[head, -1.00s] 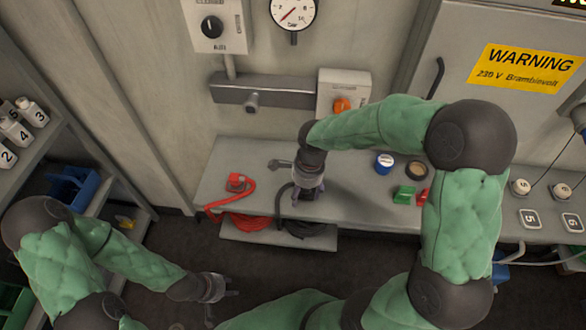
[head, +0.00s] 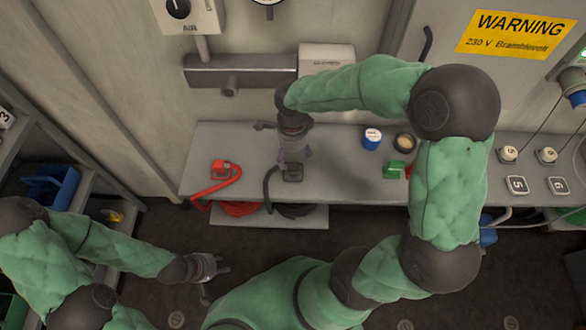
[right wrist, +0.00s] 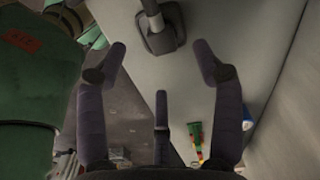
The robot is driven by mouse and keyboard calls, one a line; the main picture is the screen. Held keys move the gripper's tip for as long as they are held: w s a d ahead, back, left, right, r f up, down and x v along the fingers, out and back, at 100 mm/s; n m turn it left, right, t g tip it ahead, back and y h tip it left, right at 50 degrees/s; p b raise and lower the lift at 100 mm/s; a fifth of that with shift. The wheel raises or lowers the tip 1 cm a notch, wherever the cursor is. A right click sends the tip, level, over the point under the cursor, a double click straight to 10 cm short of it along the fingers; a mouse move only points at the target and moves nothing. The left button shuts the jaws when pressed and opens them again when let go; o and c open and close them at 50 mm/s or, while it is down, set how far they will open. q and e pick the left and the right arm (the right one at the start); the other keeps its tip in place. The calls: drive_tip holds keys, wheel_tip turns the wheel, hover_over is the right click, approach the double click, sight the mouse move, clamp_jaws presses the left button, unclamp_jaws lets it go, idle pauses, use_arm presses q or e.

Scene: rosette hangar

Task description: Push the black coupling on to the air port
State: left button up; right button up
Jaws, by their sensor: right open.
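The black coupling (head: 292,173) sits near the front edge of the bench, with its dark hose looping off to the left. It shows at the top of the right wrist view (right wrist: 160,36), beyond the fingertips. My right gripper (head: 293,158) is open just behind and above the coupling; its fingers (right wrist: 160,62) are spread with nothing between them. I cannot tell whether any finger touches the coupling. The air port (head: 229,88) is a grey stub on the wall manifold, clear of the gripper. My left gripper (head: 215,282) hangs low over the floor, apparently open and empty.
A red coupling (head: 221,168) with a red hose sits left on the bench (head: 335,180). A blue-and-white tin (head: 372,139), a tape roll (head: 405,142) and a green block (head: 394,171) lie right. A shelf with a blue bin (head: 50,188) stands left.

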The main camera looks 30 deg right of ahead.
sight(293, 166)
drive_tip(key=shift+f, duration=1.25)
wheel_tip(293, 166, down, 5)
drive_tip(key=shift+d+f+b, duration=0.1)
drive_tip(key=shift+f+b, duration=0.05)
drive_tip(key=shift+b, duration=0.9)
drive_tip(key=shift+c, duration=0.3)
drive_tip(key=c, duration=1.1)
